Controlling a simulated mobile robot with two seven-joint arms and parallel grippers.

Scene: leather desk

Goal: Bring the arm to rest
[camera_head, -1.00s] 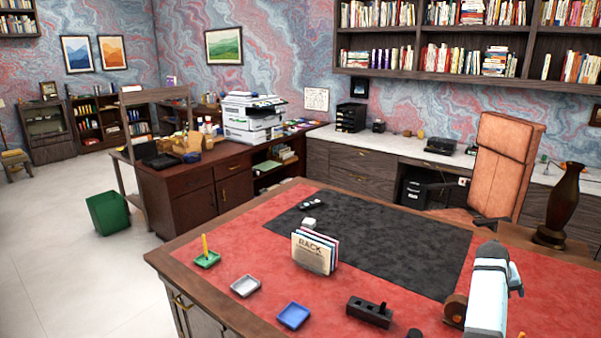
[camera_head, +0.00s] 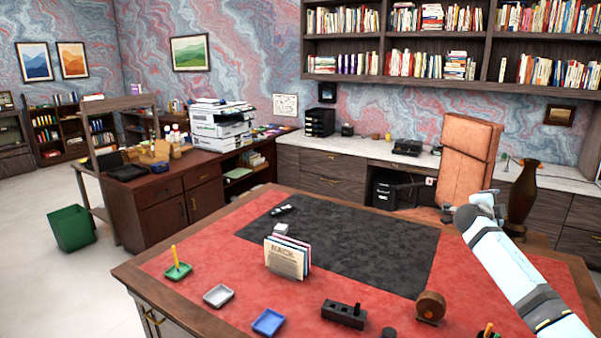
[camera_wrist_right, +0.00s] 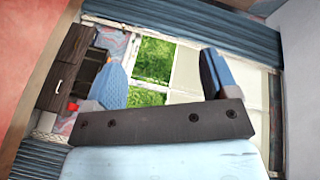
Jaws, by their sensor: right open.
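My right arm (camera_head: 513,262) comes in from the lower right in the head view and reaches over the right part of the desk. Its near links are pale blue with dark bands. My right gripper (camera_wrist_right: 163,82) shows in the right wrist view, with its two blue-grey fingers wide apart and nothing between them. Behind the fingers is a window with greenery, so the gripper points away from the desk top. In the head view I cannot make out its fingertips. My left gripper is in neither view.
The desk (camera_head: 215,318) has a red leather top with a black mat (camera_head: 375,245). On it stand a card holder (camera_head: 287,257), a green tray (camera_head: 178,272), a grey tray (camera_head: 218,296), a blue tray (camera_head: 268,322), a black block (camera_head: 344,313) and a round wooden object (camera_head: 430,307). An orange chair (camera_head: 468,165) stands behind.

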